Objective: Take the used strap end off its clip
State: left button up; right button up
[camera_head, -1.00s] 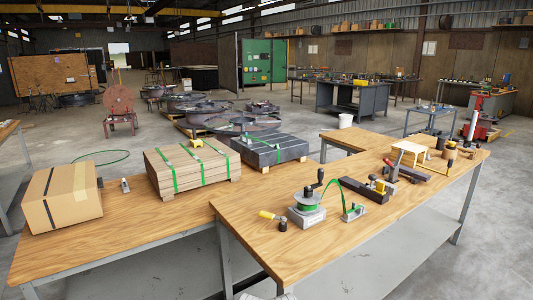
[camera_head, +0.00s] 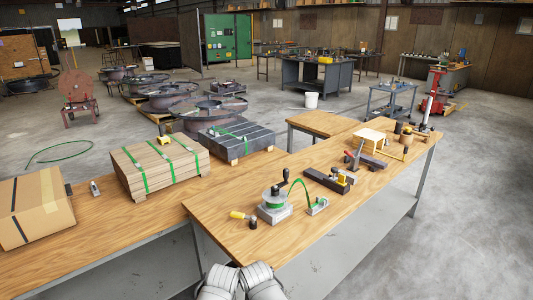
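A green strap end (camera_head: 299,183) arches up from a small hand-cranked reel (camera_head: 274,206) and comes down to a small grey clip (camera_head: 317,207) on the near wooden bench. The strap's end appears to meet the clip; how it is held there is too small to tell. The reel has a black crank handle and a grey base, and stands just left of the clip. Two pale grey parts of my own arms show at the bottom edge, in front of the bench. No gripper fingers show, and nothing of mine touches the strap or clip.
A yellow-handled tool (camera_head: 239,215) and a small dark cylinder (camera_head: 253,223) lie left of the reel. A dark block fixture (camera_head: 329,181) stands behind the clip. Strapped boards (camera_head: 160,166) and a carton (camera_head: 35,210) stand on the left bench.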

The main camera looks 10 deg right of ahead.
aim_at(318, 201)
jog(key=i+l+z, duration=0.1)
jog(key=z, duration=0.3)
jog(key=i+z, duration=0.5)
jog(key=z, duration=0.3)
